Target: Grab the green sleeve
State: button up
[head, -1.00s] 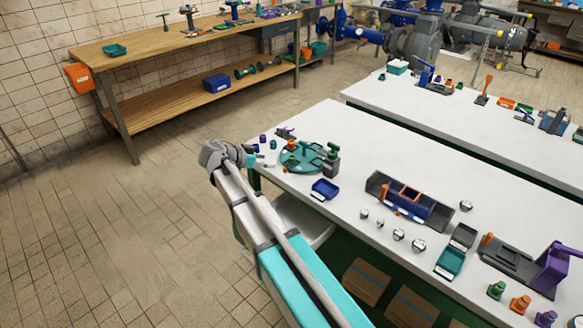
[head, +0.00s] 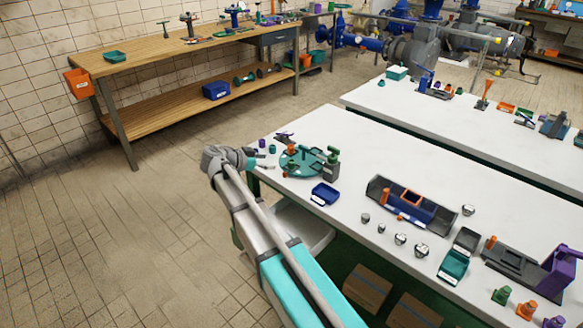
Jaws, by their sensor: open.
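A small dark green-teal piece (head: 272,149) stands near the left end of the near white table, beside a purple cylinder (head: 262,143). It may be the green sleeve, but it is too small to be sure. Other small green parts stand on and beside a round green plate (head: 299,170), along with an orange one (head: 291,151). My gripper (head: 266,164) is at the table's left end, just left of the plate and close in the picture to these small parts. It is open, with nothing seen in it. Its height above the table is hard to tell.
A blue tray (head: 325,193), a dark blue-and-orange fixture (head: 408,203), several metal nuts and a teal bin (head: 453,266) occupy the near table (head: 365,150). A second white table stands behind it. A wooden bench (head: 180,55) is at the back left. The left floor is clear.

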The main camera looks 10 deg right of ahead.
aim_at(291, 161)
jog(key=shift+b+x, duration=0.8)
jog(key=shift+x, duration=1.9)
jog(key=shift+f+b+x, duration=0.15)
jog(key=shift+b+x, duration=0.4)
jog(key=shift+x, duration=0.45)
jog(key=shift+f+b+x, duration=0.15)
jog(key=shift+b+x, duration=0.35)
jog(key=shift+x, duration=0.5)
jog(key=shift+w+d+f, duration=0.15)
jog(key=shift+w+d, duration=0.05)
jog(key=shift+d, duration=0.25)
jog(key=shift+a, duration=0.1)
grip_shut()
